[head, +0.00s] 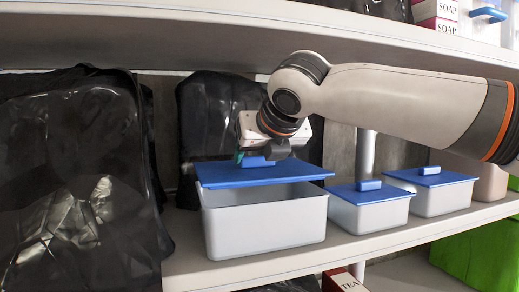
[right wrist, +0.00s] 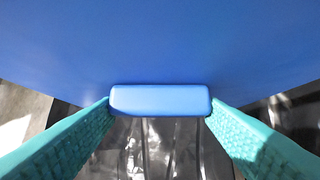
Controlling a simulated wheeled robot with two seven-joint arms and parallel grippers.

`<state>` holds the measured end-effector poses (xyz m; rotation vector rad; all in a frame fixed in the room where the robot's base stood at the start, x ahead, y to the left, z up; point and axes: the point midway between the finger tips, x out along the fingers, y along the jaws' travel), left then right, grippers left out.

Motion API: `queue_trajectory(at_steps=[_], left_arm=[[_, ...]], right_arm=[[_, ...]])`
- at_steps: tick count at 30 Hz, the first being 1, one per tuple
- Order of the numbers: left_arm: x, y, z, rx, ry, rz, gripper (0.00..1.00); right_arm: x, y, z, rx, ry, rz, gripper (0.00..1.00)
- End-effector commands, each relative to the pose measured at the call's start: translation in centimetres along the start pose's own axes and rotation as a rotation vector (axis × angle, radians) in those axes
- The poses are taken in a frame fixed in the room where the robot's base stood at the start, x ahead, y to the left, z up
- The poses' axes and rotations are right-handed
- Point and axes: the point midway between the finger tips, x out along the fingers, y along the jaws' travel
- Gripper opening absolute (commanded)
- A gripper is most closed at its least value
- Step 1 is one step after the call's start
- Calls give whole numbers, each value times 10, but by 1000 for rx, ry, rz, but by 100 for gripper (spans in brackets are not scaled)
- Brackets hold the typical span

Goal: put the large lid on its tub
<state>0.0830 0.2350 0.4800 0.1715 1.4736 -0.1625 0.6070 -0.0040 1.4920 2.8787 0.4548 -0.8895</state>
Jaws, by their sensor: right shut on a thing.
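The large blue lid (head: 265,173) is held above the large white tub (head: 265,228) on the shelf. Its front edge is apart from the tub's rim, and part of the tub's inside shows below it. My right gripper (head: 257,158) is shut on the lid's raised handle. In the right wrist view the handle (right wrist: 160,100) sits between the two teal fingers, with the lid's blue surface (right wrist: 160,40) filling the upper part. The lid's back edge against the tub is hidden. My left gripper is not in view.
Two smaller white tubs with blue lids on, a middle one (head: 370,212) and a right one (head: 432,197), stand to the right. Black bags (head: 75,180) crowd the left. An upper shelf (head: 300,25) runs above my arm. A tea box (head: 345,280) is below.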

Motion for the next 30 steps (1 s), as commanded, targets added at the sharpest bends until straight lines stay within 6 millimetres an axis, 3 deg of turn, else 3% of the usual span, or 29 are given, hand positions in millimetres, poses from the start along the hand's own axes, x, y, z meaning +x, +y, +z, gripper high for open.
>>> queue_trajectory(at_steps=[6,30], left_arm=[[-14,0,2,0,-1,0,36],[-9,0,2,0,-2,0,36]], right_arm=[[2,0,4,1,-1,0,39],[11,0,18,3,1,0,39]])
